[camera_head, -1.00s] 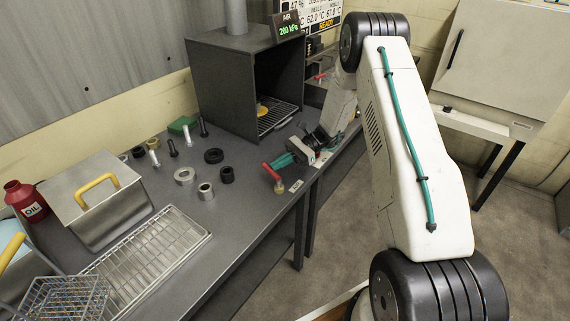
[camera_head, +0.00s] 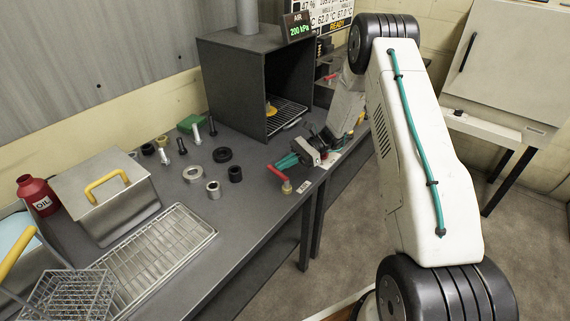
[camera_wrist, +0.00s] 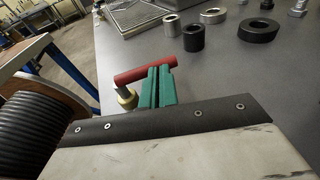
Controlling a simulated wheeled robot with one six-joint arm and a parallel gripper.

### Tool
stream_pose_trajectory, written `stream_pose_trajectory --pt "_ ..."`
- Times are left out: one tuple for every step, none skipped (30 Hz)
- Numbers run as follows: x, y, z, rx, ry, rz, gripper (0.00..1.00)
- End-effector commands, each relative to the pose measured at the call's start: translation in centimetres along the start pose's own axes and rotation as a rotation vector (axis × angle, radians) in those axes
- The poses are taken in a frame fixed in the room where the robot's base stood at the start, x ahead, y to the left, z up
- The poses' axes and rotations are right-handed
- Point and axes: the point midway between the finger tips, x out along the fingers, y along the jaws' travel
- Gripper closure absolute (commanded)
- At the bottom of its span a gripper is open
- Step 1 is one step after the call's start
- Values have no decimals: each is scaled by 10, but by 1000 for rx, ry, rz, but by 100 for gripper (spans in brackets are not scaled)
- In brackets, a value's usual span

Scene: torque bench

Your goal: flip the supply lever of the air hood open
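The air hood (camera_head: 232,90) is a dark open-fronted box at the back of the bench, with a sign reading AIR 200 kPa (camera_head: 299,26) on top. A red lever (camera_head: 277,172) on a brass fitting (camera_head: 287,188) stands at the bench's front edge, beside a small label. In the wrist view the red lever (camera_wrist: 135,75) lies across the tips of my gripper (camera_wrist: 158,85), with the brass fitting (camera_wrist: 127,97) to their left. My gripper's green fingers (camera_head: 287,161) are together, with only a thin line between them. I cannot tell whether they touch the lever.
Metal rings, bolts and a green block (camera_head: 191,123) lie on the bench left of my gripper. A wire rack (camera_head: 160,250), a metal box with yellow handle (camera_head: 100,190) and a red oil can (camera_head: 38,194) stand further left. Another red handle (camera_head: 330,77) shows beside the hood.

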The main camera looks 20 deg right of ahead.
Motion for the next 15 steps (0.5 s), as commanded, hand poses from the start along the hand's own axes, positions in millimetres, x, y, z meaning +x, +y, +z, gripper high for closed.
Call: stream_pose_trajectory --pt "1 0 0 1 -2 3 100" --pt "-1 -1 0 0 -3 3 100" --pt "-4 -2 1 0 -3 4 100" --pt "-8 -2 1 -1 -2 3 100" --pt "-12 -3 1 -1 -2 4 100" --pt "-18 -4 0 -2 -1 4 100" --pt "-23 -5 0 -3 -1 4 100" --pt "-28 -6 1 -3 -1 5 100" --pt "-36 -8 1 -3 -1 7 100" --pt "-44 -10 0 -4 0 6 100" --pt "-51 -11 0 -4 0 5 100" --pt "-61 -13 1 -4 0 6 100" --pt "-67 -15 1 -4 0 6 100" --pt "-74 -17 1 -4 0 6 100" --pt "-83 -18 1 -4 0 6 100"
